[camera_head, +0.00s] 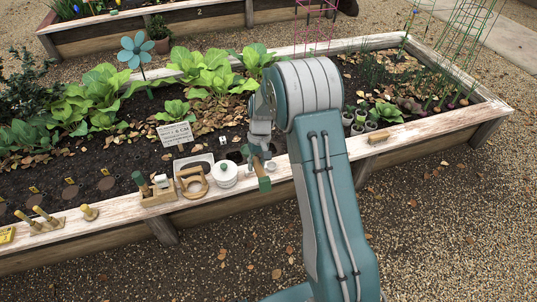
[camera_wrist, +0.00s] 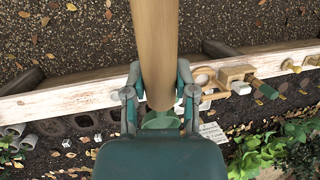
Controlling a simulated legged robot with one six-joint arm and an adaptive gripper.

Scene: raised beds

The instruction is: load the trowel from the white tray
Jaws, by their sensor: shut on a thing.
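My gripper (camera_head: 262,153) is shut on the trowel (camera_head: 264,182), which hangs below the jaws near the bed's front wooden edge; a tan part and a green part of it show. In the wrist view, my gripper (camera_wrist: 160,85) has its fingers on both sides of the trowel's broad tan wooden part (camera_wrist: 156,45). A green part shows between the fingers, partly hidden by my gripper. The white tray (camera_head: 193,160) lies on the soil just behind the front edge, left of my gripper. Its contents are too small to tell.
A white lidded pot (camera_head: 224,174), a wooden ring-shaped tool (camera_head: 193,182) and a wooden holder (camera_head: 158,191) stand along the front ledge, left of my gripper. A sign (camera_head: 175,134) stands behind the tray. Small pots (camera_head: 359,123) are to the right. Leafy plants (camera_head: 205,70) grow farther back.

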